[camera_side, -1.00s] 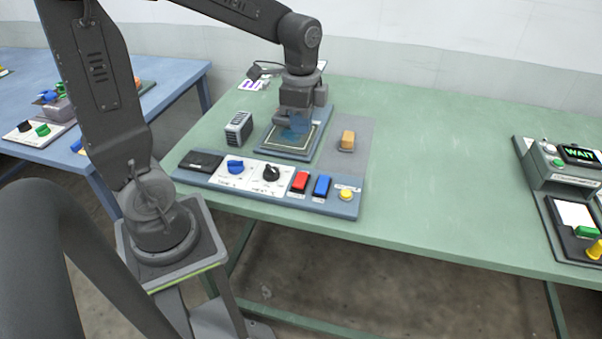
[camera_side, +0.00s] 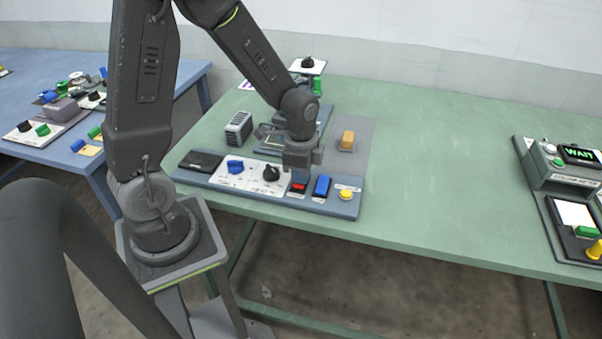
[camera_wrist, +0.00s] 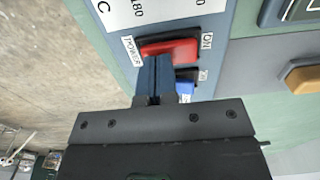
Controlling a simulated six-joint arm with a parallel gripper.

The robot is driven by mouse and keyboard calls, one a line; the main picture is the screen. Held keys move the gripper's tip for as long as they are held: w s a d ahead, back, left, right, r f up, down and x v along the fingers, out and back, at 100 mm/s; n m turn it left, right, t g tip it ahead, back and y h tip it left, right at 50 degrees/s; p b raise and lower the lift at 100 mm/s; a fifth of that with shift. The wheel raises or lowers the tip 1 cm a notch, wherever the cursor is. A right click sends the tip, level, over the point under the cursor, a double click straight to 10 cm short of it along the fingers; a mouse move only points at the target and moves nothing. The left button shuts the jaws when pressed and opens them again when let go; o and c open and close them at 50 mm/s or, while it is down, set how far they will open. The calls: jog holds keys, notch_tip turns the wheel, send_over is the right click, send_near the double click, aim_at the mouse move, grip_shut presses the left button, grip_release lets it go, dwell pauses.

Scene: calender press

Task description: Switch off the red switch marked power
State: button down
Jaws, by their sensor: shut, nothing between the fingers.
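The red power switch (camera_side: 299,187) is a rocker on the front control panel (camera_side: 214,181), between the black knob and the blue switch. In the wrist view the red switch (camera_wrist: 171,49) sits between the labels POWER and ON. My gripper (camera_side: 299,181) is shut and points down at the red switch, hiding part of it. In the wrist view its closed fingertips (camera_wrist: 154,60) are at the edge of the red switch and seem to touch it; exact contact is unclear. Nothing is held.
Close by on the panel are a blue switch (camera_side: 321,186), a yellow button (camera_side: 345,194), a black knob (camera_side: 271,173) and a blue knob (camera_side: 235,167). An orange block (camera_side: 347,140) lies behind. The table to the right is clear up to another device (camera_side: 565,180).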

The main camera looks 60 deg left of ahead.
jog(key=shift+f, duration=0.1)
jog(key=shift+s+d+f, duration=0.2)
jog(key=shift+s+f, duration=0.1)
jog(key=shift+f, duration=0.25)
jog(key=shift+w+a+r, duration=0.2)
jog(key=shift+w+a, duration=0.4)
jog(key=shift+a, duration=0.05)
notch_tip(320, 180, up, 15)
jog(key=shift+f, duration=0.2)
dwell(0.4)
jog(key=shift+w+d, duration=0.1)
